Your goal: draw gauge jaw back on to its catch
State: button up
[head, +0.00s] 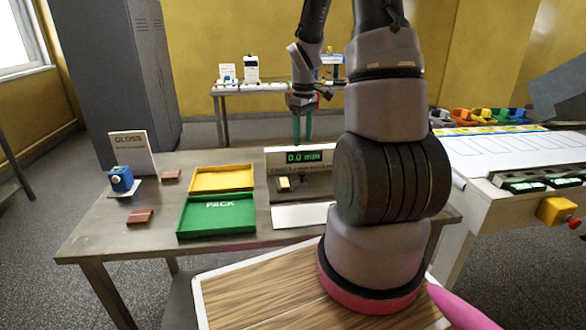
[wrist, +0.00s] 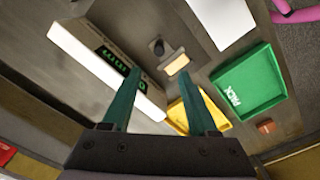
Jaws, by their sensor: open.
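The gauge (head: 300,158) stands on the grey table, its green display reading 0.0 mm. A small pale yellow block, seemingly the gauge jaw (head: 284,183), sits low at its front; in the wrist view the block (wrist: 177,65) lies next to a dark round knob (wrist: 157,46). I cannot make out the catch. My gripper (head: 302,138) has green fingers pointing down above and behind the gauge in the head view. In the wrist view my gripper (wrist: 159,80) is open and empty, apart from the block, which lies beyond the fingertips.
A green PACK tray (head: 217,234) and a yellow tray (head: 222,190) lie left of the gauge. A white sheet (head: 300,216) lies in front of it. Red-brown blocks (head: 140,217), a blue device (head: 120,180) and a GLOSS sign (head: 132,150) are further left.

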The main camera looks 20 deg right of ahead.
aim_at(302, 172)
jog(key=shift+n, duration=0.3)
jog(key=f, duration=1.2)
jog(key=shift+w+f, duration=0.15)
jog(key=shift+w, duration=0.1)
grip_shut()
dwell(0.7)
